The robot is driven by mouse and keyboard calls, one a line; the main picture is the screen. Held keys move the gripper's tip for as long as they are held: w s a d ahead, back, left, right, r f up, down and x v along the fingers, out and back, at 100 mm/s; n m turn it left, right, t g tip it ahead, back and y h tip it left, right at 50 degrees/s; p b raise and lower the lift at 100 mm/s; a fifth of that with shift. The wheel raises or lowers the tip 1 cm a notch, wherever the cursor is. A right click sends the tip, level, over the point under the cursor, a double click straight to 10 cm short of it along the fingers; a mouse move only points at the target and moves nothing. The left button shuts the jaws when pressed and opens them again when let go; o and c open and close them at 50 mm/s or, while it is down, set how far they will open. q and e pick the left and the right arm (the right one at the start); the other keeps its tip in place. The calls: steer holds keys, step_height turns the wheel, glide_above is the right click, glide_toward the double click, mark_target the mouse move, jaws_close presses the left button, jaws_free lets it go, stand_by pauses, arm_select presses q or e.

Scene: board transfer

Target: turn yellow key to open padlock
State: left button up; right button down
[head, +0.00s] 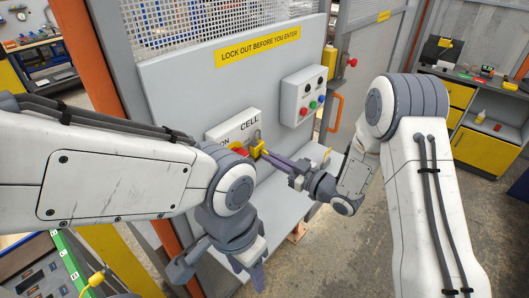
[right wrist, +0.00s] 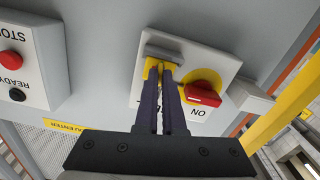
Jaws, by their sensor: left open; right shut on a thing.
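A yellow padlock (head: 258,149) hangs from a grey hasp on the CELL switch box (head: 222,132). In the right wrist view the yellow padlock (right wrist: 152,70) shows around my fingertips, below a grey bar. My right gripper (head: 268,156) reaches in from the right. Its two dark fingers (right wrist: 163,80) are nearly together at the padlock's face, shut on the yellow key, which they almost wholly hide. I cannot tell how far the key is turned. My left gripper (head: 220,268) is open and empty, low in front of the panel.
A red switch knob (right wrist: 203,95) on a yellow disc sits beside the padlock. A button box (head: 304,96) is to the right on the grey panel. An orange handle (head: 336,112) stands farther right. A green-edged board with a yellow item (head: 97,279) is at lower left.

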steer(key=shift+r+m+p, duration=0.1)
steer(key=shift+m+p, duration=0.3)
steer(key=shift+m, duration=0.6)
steer(key=c, duration=0.9)
jaws_free()
steer(key=shift+c, duration=0.2)
steer(key=b+v, duration=0.4)
steer(key=v, duration=0.6)
steer(key=s+m+g+h, duration=0.1)
steer(key=s+g+h, duration=0.4)
steer(key=s, duration=0.8)
steer(key=s+a+m+g+h, duration=0.1)
steer(key=s+g+h, duration=0.4)
steer(key=s, duration=0.9)
steer(key=m+h, duration=0.1)
steer(key=h, duration=0.2)
steer(key=shift+s+a+m+g+h, duration=0.2)
steer(key=shift+s+m+g+h, duration=0.1)
